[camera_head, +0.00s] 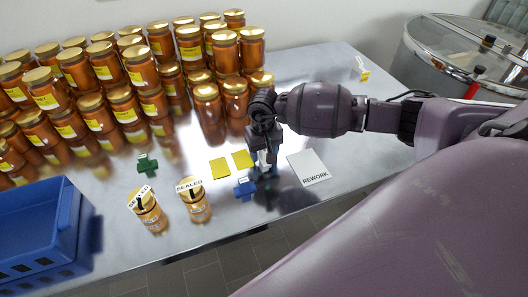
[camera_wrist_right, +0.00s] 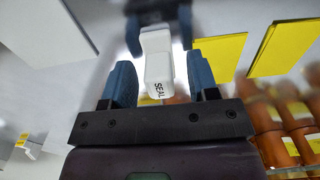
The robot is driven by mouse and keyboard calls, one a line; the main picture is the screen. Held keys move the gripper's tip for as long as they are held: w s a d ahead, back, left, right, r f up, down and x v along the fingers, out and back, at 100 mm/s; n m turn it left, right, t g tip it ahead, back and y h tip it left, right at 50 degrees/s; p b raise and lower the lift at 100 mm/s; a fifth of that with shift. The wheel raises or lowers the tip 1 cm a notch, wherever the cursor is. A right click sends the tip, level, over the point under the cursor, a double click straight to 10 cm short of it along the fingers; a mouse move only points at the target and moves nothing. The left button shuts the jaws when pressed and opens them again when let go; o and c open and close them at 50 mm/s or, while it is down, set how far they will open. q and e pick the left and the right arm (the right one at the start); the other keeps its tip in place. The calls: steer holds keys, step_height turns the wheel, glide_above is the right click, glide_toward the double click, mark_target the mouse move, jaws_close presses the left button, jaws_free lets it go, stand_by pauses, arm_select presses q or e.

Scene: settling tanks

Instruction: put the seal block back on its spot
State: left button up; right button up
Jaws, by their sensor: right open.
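The white seal block (camera_wrist_right: 158,72), lettered "SEAL", stands between the two blue fingers of my right gripper (camera_wrist_right: 161,82) in the right wrist view. The fingers are open, with a gap visible on each side of the block. In the head view my right gripper (camera_head: 264,170) points down at the steel table, between the yellow cards and the white REWORK card (camera_head: 309,168). It mostly hides the block there. I cannot tell whether the block touches the table. My left gripper is not in view.
Two jars with SEALED tags (camera_head: 148,212) (camera_head: 195,203) stand near the front edge. Many amber jars (camera_head: 140,68) fill the back left; a blue crate (camera_head: 40,235) sits front left.

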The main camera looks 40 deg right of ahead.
step_height(320, 180, up, 12)
steer(key=shift+f+b, duration=0.25)
steer(key=shift+b, duration=0.05)
stand_by(0.6)
